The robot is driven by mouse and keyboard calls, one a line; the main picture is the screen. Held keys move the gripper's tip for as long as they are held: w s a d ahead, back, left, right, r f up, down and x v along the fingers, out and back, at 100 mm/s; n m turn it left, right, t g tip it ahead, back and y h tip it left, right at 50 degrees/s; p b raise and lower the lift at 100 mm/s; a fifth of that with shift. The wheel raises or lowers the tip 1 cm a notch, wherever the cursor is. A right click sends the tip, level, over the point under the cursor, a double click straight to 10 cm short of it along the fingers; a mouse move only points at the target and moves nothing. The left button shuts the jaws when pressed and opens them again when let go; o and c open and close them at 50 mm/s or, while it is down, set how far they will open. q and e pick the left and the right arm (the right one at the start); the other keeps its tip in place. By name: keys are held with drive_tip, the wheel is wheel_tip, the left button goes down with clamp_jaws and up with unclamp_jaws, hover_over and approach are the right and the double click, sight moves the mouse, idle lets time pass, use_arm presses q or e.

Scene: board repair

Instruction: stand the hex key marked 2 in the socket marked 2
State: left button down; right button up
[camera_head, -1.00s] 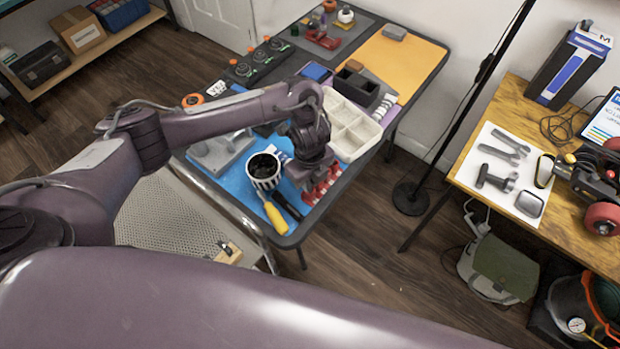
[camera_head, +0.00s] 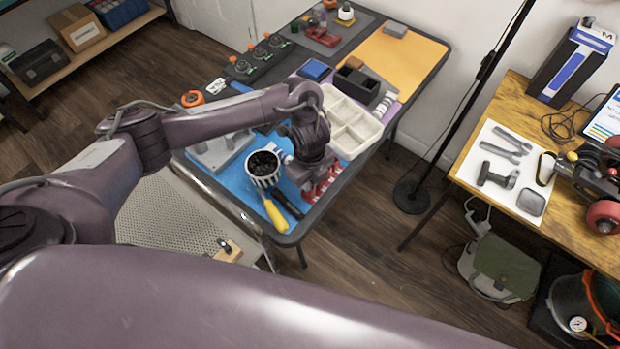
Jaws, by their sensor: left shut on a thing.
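My left gripper (camera_head: 318,180) points down over the near right part of the blue-matted table. Its fingers are largely hidden behind its own wrist, and I cannot make out what it is shut on. A red slotted piece (camera_head: 326,186) shows around and just right of the fingertips; whether they touch is unclear. A grey block (camera_head: 220,150) lies on the blue mat to the left, partly behind my arm. No hex key, socket or number mark can be read from here. My right gripper is not in view.
A black-and-white striped cup (camera_head: 264,169) with dark contents stands left of the gripper. A yellow-handled tool (camera_head: 274,214) and a dark-handled tool (camera_head: 288,205) lie in front. A white compartment tray (camera_head: 349,126) stands behind right. A lamp pole (camera_head: 462,110) rises beyond the table's right side.

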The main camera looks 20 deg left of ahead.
use_arm(q)
drive_tip(key=c, duration=1.2)
unclamp_jaws()
drive_tip(key=shift+r, duration=0.1)
drive_tip(key=shift+r+p, duration=3.45)
drive_tip(key=shift+p, duration=0.05)
drive_tip(key=shift+f, duration=0.1)
